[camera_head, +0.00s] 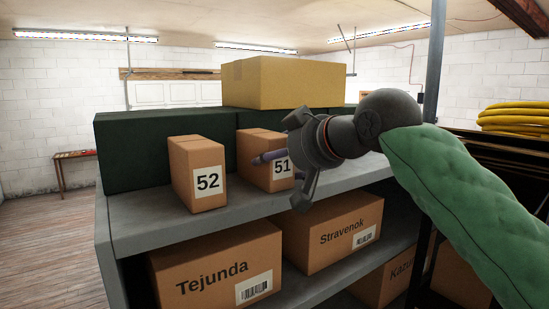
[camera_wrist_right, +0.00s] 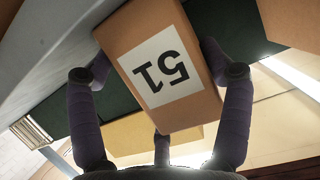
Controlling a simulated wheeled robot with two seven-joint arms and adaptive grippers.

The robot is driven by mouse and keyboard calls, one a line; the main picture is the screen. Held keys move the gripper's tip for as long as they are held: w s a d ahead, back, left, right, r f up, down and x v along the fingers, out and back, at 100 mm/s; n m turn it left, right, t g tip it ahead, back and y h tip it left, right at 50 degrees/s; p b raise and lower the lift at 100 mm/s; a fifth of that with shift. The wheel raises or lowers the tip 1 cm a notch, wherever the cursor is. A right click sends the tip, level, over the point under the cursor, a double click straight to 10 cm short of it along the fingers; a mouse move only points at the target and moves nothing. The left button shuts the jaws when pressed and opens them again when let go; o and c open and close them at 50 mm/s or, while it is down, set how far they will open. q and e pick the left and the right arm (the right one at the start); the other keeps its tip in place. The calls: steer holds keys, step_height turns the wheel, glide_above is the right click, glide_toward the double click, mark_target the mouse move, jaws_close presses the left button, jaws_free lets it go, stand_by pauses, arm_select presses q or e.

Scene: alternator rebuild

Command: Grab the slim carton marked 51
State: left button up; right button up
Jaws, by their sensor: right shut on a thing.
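The slim carton marked 51 (camera_head: 256,146) is a brown box with a white label. It stands on the upper grey shelf, partly hidden behind my right gripper in the head view. My right gripper (camera_head: 275,172) is at its front. In the right wrist view the carton (camera_wrist_right: 165,68) shows upside down, and the fingers of my right gripper (camera_wrist_right: 160,82) are shut on it, one at each side. I cannot tell whether the carton still touches the shelf. My left gripper is not in view.
A similar carton marked 52 (camera_head: 198,174) stands left of it on the shelf (camera_head: 135,225). Dark green boxes (camera_head: 150,150) stand behind, with a large yellowish carton (camera_head: 280,82) on top. Cartons labelled Tejunda (camera_head: 215,268) and Stravenok (camera_head: 330,235) fill the shelf below.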

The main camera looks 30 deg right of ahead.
steer(key=shift+r, duration=0.1)
steer(key=shift+w+r, duration=0.1)
steer(key=shift+r, duration=4.7)
